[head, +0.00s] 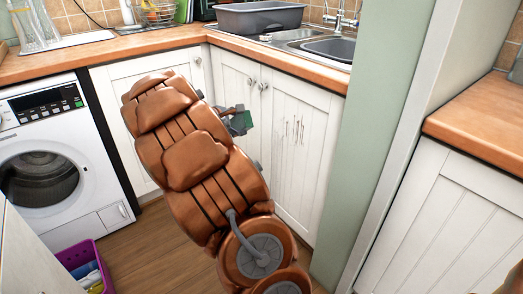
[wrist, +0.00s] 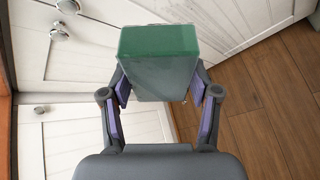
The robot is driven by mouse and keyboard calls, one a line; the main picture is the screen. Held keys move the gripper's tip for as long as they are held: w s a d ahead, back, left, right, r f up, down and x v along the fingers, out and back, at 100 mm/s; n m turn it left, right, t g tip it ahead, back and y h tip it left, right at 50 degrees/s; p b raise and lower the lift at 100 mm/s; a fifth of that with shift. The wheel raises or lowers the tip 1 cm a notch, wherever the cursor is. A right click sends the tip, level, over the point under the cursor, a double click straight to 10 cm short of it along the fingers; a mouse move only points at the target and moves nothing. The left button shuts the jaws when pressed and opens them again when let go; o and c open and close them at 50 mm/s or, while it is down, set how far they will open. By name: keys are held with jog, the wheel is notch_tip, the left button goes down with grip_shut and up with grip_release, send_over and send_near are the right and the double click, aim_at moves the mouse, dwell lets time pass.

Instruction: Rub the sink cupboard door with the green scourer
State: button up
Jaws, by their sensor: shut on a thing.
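My gripper (wrist: 160,88) is shut on the green scourer (wrist: 158,42), a block with a green face and a paler grey-green body. In the head view the scourer (head: 240,123) shows small beyond my arm, in front of the white sink cupboard doors. The sink cupboard door (head: 297,150) is white and panelled, below the sink, with dark streaky marks on its upper middle. The scourer is near the doors; I cannot tell whether it touches one. My arm hides part of the left sink door and the gripper's base.
A washing machine (head: 50,150) stands at the left, with a purple crate (head: 85,262) on the floor before it. A wooden worktop (head: 290,65) runs above the cupboards. A green wall end (head: 370,130) stands right of the doors. Round knobs (wrist: 68,6) project from the doors.

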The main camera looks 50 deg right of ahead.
aim_at(289, 132)
jog(key=shift+s+d+f+n+h+b, duration=0.2)
jog(key=shift+s+d+f+h+b, duration=0.3)
jog(key=shift+s+d+f+b, duration=1.2)
jog(key=shift+s+d+f+n+h+b, duration=0.4)
jog(key=shift+d+f+b, duration=0.6)
jog(key=shift+d, duration=1.75)
jog(key=shift+s+d+f+h+b, duration=0.6)
jog(key=shift+s+d+f+b, duration=0.4)
jog(key=shift+d+b, duration=0.9)
jog(key=shift+s+d+p, duration=0.1)
jog(key=shift+d+p, duration=0.2)
jog(key=shift+d, duration=0.65)
jog(key=shift+s+a+b, duration=0.3)
jog(key=shift+s+b, duration=0.25)
jog(key=shift+s, duration=0.35)
jog(key=shift+s+a+b, duration=0.3)
jog(key=shift+s+b, duration=0.2)
jog(key=shift+s, duration=0.35)
